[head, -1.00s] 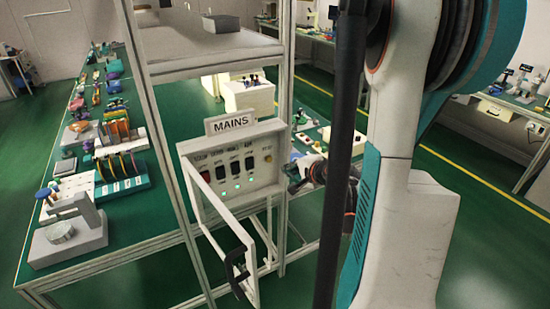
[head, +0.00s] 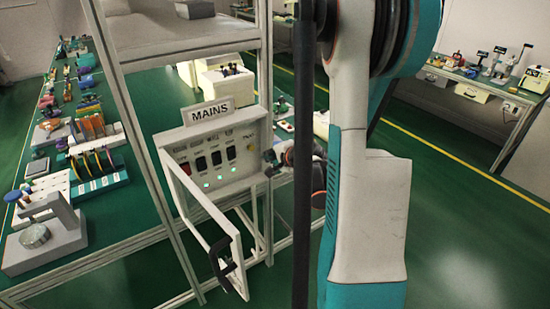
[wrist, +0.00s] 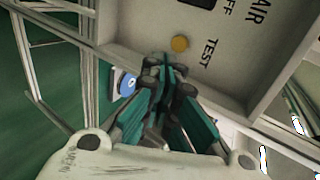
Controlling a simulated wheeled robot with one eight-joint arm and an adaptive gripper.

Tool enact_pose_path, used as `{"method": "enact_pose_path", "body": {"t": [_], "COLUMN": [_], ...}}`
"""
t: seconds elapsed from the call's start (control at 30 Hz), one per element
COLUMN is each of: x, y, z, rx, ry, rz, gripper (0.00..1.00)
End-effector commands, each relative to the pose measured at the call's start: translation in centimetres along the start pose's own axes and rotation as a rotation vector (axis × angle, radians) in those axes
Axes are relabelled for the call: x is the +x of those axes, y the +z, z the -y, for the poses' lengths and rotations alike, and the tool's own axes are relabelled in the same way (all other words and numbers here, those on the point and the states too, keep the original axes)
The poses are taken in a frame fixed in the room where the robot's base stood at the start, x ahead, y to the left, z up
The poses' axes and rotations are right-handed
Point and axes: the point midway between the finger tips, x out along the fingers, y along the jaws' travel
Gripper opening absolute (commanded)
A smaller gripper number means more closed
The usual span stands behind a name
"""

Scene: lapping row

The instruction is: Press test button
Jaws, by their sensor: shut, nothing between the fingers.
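The MAINS panel (head: 240,172) is a pale box with a row of dark switches and green lights. Its TEST button is a small yellow-orange round knob (head: 251,147) near the panel's right side. In the wrist view, the button (wrist: 180,43) sits beside the printed word TEST, just beyond my fingertips. My gripper (wrist: 165,66) is shut and empty, pointing at the panel face. A gap seems to remain between the fingertips and the button. In the head view my gripper (head: 270,158) is at the panel's right edge, partly hidden behind my arm.
The panel's framed door (head: 206,211) hangs open toward me, with a black handle (head: 222,258). Metal rack posts (head: 264,60) stand around the panel. A green bench (head: 110,250) with tools and spools is at left. Open green floor lies at right.

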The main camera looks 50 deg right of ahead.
Motion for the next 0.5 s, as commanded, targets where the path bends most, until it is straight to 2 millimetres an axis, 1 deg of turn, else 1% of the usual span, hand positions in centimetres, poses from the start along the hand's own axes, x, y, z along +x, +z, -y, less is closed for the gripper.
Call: {"method": "enact_pose_path", "body": {"t": [0.03, 0.2, 0.4, 0.5], "x": [1.3, 4.3, 6.4, 6.9], "y": [0.1, 0.1, 0.1, 0.0], "z": [-0.1, 0.0, 1.5, 1.8], "rx": [-0.001, -0.001, 0.0, -0.001], "ry": [0.0, 0.0, 0.0, 0.0], "rz": [0.002, 0.002, 0.001, 0.0], "gripper": [0.0, 0.0, 0.0, 0.0]}}
